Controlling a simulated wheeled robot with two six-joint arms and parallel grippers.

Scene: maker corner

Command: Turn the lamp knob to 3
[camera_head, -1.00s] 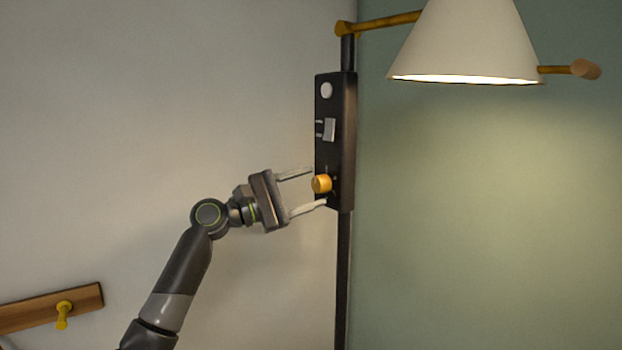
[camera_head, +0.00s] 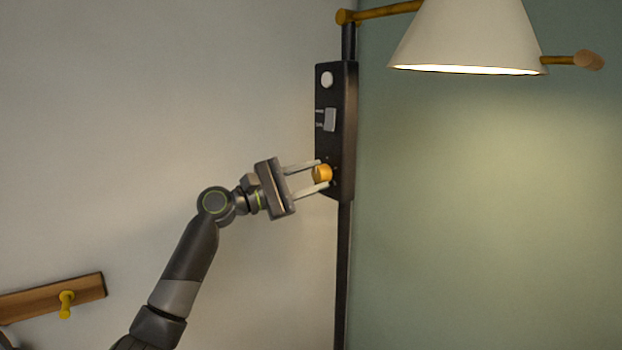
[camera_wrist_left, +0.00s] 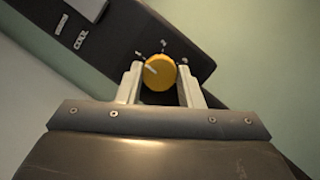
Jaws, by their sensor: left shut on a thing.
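The lamp knob (camera_head: 321,174) is a round orange-yellow knob low on a dark control panel (camera_head: 343,150). My left gripper (camera_head: 321,174) is shut on the knob, one finger on each side. In the wrist view its fingers (camera_wrist_left: 160,80) flank the knob. The lamp (camera_head: 468,38) has a white cone shade and is lit. My right gripper is not in view.
Above the knob the panel carries a grey slider or switch (camera_head: 329,120) and a round white button (camera_head: 327,79). A dark pole (camera_head: 342,270) runs below the panel. A wooden rail (camera_head: 40,298) with a yellow peg hangs at lower left. The wall area right of the pole is clear.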

